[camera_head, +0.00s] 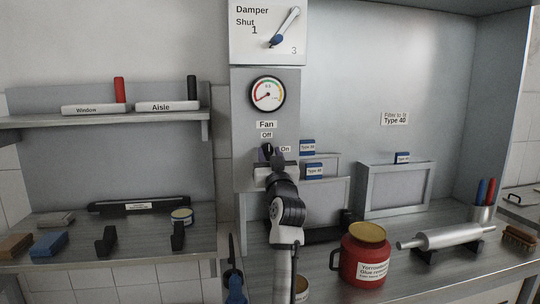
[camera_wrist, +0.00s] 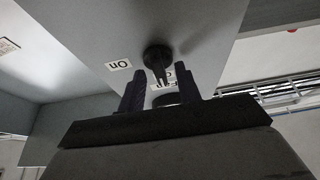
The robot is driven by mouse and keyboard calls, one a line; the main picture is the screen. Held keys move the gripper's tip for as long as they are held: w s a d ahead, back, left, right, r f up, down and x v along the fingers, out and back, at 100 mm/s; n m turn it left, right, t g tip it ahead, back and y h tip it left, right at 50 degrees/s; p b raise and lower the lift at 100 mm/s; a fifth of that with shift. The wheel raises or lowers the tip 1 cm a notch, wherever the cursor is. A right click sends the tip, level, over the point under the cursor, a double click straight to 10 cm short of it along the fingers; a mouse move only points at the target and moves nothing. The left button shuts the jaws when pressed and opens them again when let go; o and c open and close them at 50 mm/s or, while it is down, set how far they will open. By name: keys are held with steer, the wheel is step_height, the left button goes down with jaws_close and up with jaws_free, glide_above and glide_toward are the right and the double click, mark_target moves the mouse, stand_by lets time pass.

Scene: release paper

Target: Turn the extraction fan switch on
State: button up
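The fan switch is a black rotary knob on the grey panel (camera_head: 238,153), below the "Fan" label (camera_head: 266,125) and "Off" label (camera_head: 266,135), with "On" (camera_head: 285,149) to its right. My gripper (camera_head: 270,155) is up at the knob and hides most of it in the head view. In the wrist view, the knob (camera_wrist: 157,57) shows between the two open fingers of my gripper (camera_wrist: 160,70). Its handle points toward the partly hidden "Off" label (camera_wrist: 160,86); "On" (camera_wrist: 119,65) reads upside down at left. Gaps show between handle and fingers.
A gauge (camera_head: 267,94) and a damper lever (camera_head: 284,27) are above the switch. Framed panels (camera_head: 364,190) stand to the right. A red glue pot (camera_head: 350,262) and a rolling pin (camera_head: 440,238) are on the counter. Shelves are at left.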

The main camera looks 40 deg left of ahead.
steer(key=shift+c, duration=0.2)
jaws_close()
steer(key=shift+a+m+t+h+p, duration=0.1)
steer(key=shift+m+t+h+p, duration=0.2)
steer(key=shift+m+p, duration=0.1)
steer(key=m, duration=0.1)
steer(key=m+p, duration=0.1)
steer(key=shift+s+r+m+t+h, duration=0.15)
steer(key=shift+m+t+h, duration=0.15)
steer(key=shift+t+h, duration=0.1)
steer(key=m+h+p, duration=0.1)
steer(key=m, duration=0.2)
steer(key=m+t+h+p, duration=0.1)
steer(key=m, duration=0.2)
steer(key=shift+a+h, duration=0.1)
steer(key=shift+h, duration=0.3)
steer(key=m+h, duration=0.1)
steer(key=m, duration=0.2)
steer(key=m+h+p, duration=0.1)
steer(key=m+h, duration=0.1)
steer(key=m, duration=0.2)
steer(key=shift+t, duration=0.3)
steer(key=m+h, duration=0.1)
steer(key=m, duration=0.2)
steer(key=m+g, duration=0.1)
steer(key=m, duration=0.1)
steer(key=shift+m+h+p, duration=0.4)
steer(key=shift+g, duration=0.3)
